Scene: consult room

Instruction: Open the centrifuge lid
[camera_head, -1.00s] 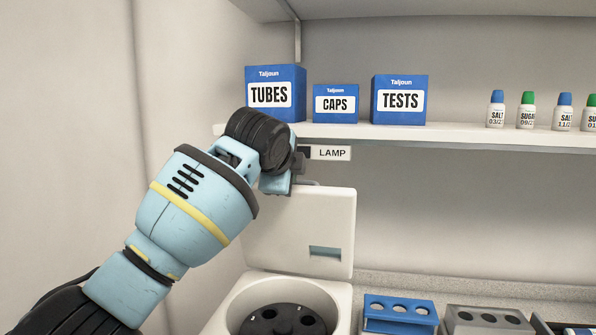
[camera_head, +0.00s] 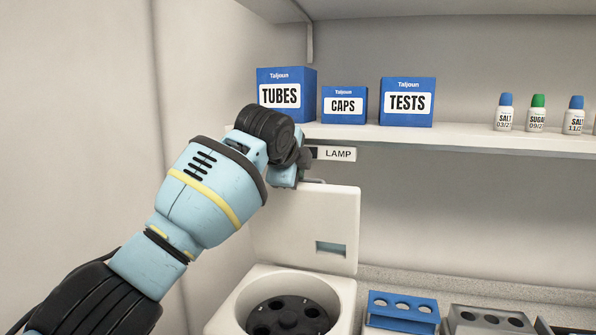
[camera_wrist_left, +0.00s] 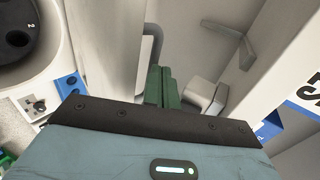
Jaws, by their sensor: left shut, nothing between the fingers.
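The centrifuge (camera_head: 240,302) stands at the bottom of the head view, with its dark rotor (camera_head: 288,317) showing in the open bowl. Its white lid (camera_head: 325,225) stands raised, nearly upright, behind the bowl. My left gripper (camera_head: 303,172) is at the lid's top edge, below the shelf; its fingertips are partly hidden by the wrist. In the left wrist view the green fingers (camera_wrist_left: 161,86) are shut with nothing between them, close to a pale panel. I cannot tell whether they touch the lid. The right gripper is not in view.
A blue rack (camera_head: 402,310) and a grey rack (camera_head: 490,320) stand right of the centrifuge.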

